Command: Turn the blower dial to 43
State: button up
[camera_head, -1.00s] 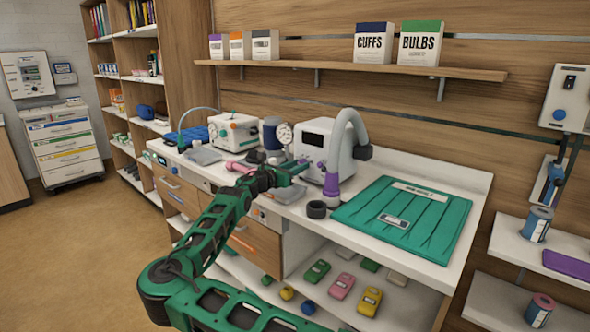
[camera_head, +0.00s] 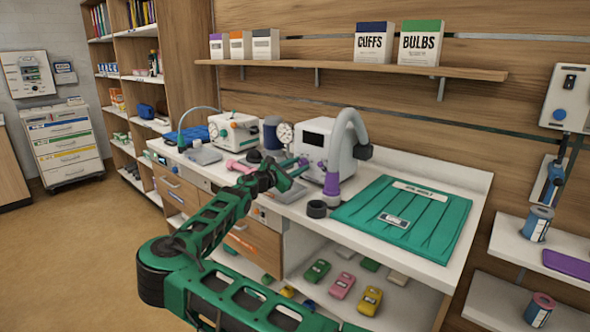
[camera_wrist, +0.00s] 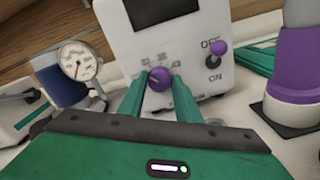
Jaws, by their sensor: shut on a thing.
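The blower is a white box (camera_head: 343,157) with a dark screen on the counter; its front also shows in the wrist view (camera_wrist: 205,75). Its purple dial (camera_wrist: 159,79) has a pale pointer line and small scale marks above it, too blurred to read. My gripper (camera_wrist: 160,86) is shut on the dial, with one green finger on each side. In the head view my gripper (camera_head: 290,172) reaches the blower's front, and the dial is hard to make out there. A purple-tipped switch (camera_wrist: 219,47) sits right of the dial, between the OFF and ON labels.
A gauge (camera_wrist: 79,61) stands left of the blower. A purple-ended hose (camera_wrist: 296,75) stands at its right. A black ring (camera_head: 317,209) and a green folded mat (camera_head: 440,222) lie on the counter to the right. Pink and grey items lie left of my gripper.

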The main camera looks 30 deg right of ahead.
jog(key=shift+d+r+m, duration=0.15)
jog(key=shift+d+m, duration=0.05)
jog(key=shift+m, duration=0.4)
jog(key=o, duration=1)
jog(key=shift+a, duration=0.1)
jog(key=shift+a, duration=0.1)
jog(key=v, duration=1)
jog(key=shift+s+a, duration=0.1)
jog(key=shift+a, duration=0.1)
jog(key=shift+o, duration=0.3)
